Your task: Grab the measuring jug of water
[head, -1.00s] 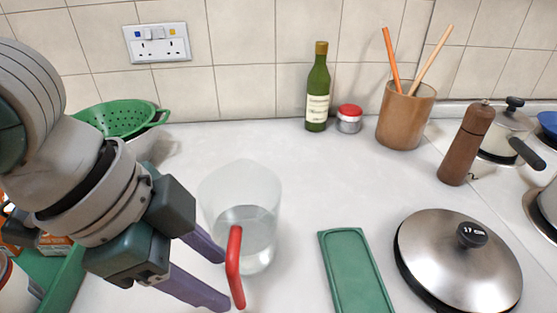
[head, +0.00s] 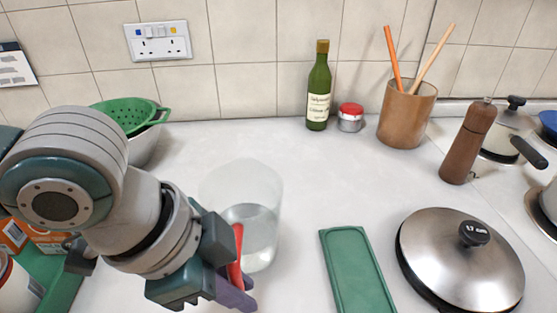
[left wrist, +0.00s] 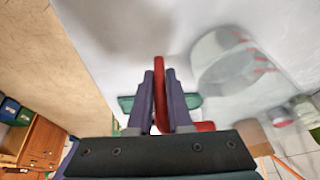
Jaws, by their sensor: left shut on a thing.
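The measuring jug (head: 262,215) is clear, with water in its lower part and a red handle (head: 238,245) on its near side. It stands upright on the white worktop. My left gripper (head: 240,292) is at the handle, its purple fingers closed around it from either side. In the left wrist view the red handle (left wrist: 160,92) sits between the two fingers (left wrist: 160,105), and the jug's clear body (left wrist: 225,60) is to the right. The gripper hides part of the handle in the head view. My right gripper is in neither view.
A green tray (head: 355,275) lies right of the jug, with a steel lid (head: 460,262) beyond it. A green bottle (head: 318,90), a red-lidded jar (head: 350,117) and a utensil pot (head: 405,115) stand at the back. A green colander (head: 125,114) is behind my left arm.

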